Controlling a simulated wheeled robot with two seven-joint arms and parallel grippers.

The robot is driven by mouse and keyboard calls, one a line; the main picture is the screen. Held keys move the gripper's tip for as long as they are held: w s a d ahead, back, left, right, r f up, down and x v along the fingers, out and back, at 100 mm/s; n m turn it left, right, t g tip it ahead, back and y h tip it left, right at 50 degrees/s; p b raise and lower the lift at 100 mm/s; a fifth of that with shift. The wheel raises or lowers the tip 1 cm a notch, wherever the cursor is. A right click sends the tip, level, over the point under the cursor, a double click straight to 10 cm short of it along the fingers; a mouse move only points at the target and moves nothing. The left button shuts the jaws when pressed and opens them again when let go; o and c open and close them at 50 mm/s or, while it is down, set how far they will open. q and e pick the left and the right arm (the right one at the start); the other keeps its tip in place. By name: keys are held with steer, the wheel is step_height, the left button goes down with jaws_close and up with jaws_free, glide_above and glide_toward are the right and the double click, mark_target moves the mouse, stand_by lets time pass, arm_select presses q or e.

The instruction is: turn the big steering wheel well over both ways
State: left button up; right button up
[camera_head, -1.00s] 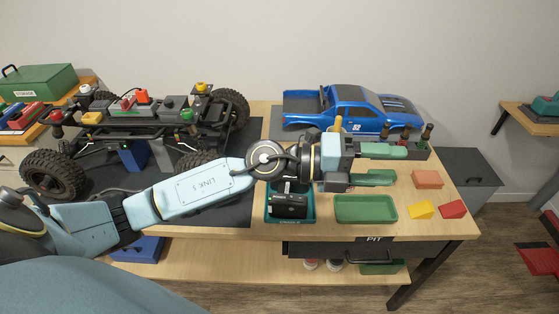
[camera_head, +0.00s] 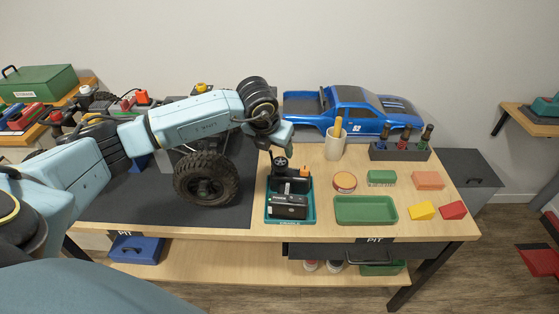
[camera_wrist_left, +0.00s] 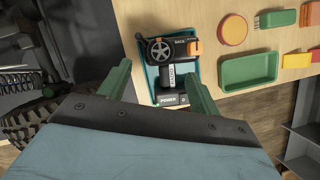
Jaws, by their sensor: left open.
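The black handheld controller (camera_head: 289,203) stands in a teal tray (camera_head: 268,218) on the bench. Its dark steering wheel with pale spokes (camera_head: 280,162) is at the top, and the wheel also shows in the left wrist view (camera_wrist_left: 161,48). My left gripper (camera_wrist_left: 157,69) is open, with its two green fingers on either side of the controller in that view. Nothing is between the fingers that I can see as held. In the head view the left hand (camera_head: 281,137) is just above and behind the wheel, and its fingers are mostly hidden. My right gripper is not in view.
The crawler chassis with a big front tyre (camera_head: 207,178) sits left of the tray, partly behind my arm. A blue truck body (camera_head: 355,112), beige cup (camera_head: 335,146), tool rack (camera_head: 400,150) and green dish (camera_head: 366,209) are to the right.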

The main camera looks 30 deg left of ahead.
mark_target(280, 162)
arm_select(q)
steer(key=x, duration=0.8)
steer(key=shift+f+b, duration=0.1)
steer(key=shift+b, duration=0.2)
steer(key=c, duration=1)
